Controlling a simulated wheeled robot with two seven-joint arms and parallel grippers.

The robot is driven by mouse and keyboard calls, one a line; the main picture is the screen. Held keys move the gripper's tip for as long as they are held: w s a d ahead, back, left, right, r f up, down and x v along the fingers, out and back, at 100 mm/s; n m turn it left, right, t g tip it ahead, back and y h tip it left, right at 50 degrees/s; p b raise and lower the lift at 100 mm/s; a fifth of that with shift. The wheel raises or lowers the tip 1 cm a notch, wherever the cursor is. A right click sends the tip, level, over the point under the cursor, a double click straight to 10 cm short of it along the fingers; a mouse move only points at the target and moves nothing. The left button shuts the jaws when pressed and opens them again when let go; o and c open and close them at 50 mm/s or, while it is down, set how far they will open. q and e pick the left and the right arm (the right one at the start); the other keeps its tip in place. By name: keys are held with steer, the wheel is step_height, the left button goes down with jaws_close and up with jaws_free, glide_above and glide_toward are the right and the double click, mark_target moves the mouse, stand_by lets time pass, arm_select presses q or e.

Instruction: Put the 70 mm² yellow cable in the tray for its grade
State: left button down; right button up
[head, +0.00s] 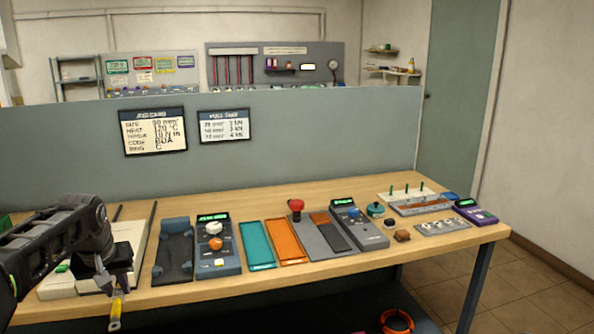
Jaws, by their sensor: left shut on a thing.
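My left gripper (112,284) points down at the table's front left edge. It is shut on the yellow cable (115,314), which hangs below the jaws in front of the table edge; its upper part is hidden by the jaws. A teal tray (257,245) and an orange tray (287,241) lie side by side near the table's middle, right of the gripper. Both look empty, and I cannot read any grade marking on them. My right gripper is not in view.
Between gripper and trays are a dark cradle (173,251) and a device with knobs (217,247). Right of the trays stand a grey press-like unit with a red knob (296,205) and another device (357,226). Two cards (153,130) hang on the partition. An orange coil (397,321) lies low.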

arm_select(q)
steer(key=s+d+f+m, duration=0.1)
steer(key=s+d+f, duration=0.1)
steer(key=d+f, duration=0.2)
steer(key=s+d+f+m+h, duration=0.1)
steer(key=d+f, duration=0.4)
steer(key=d, duration=0.6)
steer(key=s+d+f+m+p, duration=0.1)
steer(key=s+d+f+m, duration=0.1)
steer(key=d+f, duration=0.3)
steer(key=d, duration=0.3)
steer(key=shift+s+d+m+t+h, duration=0.2)
steer(key=shift+s+m+t+h, duration=0.1)
steer(key=shift+m+h, duration=0.1)
steer(key=shift+r, duration=0.1)
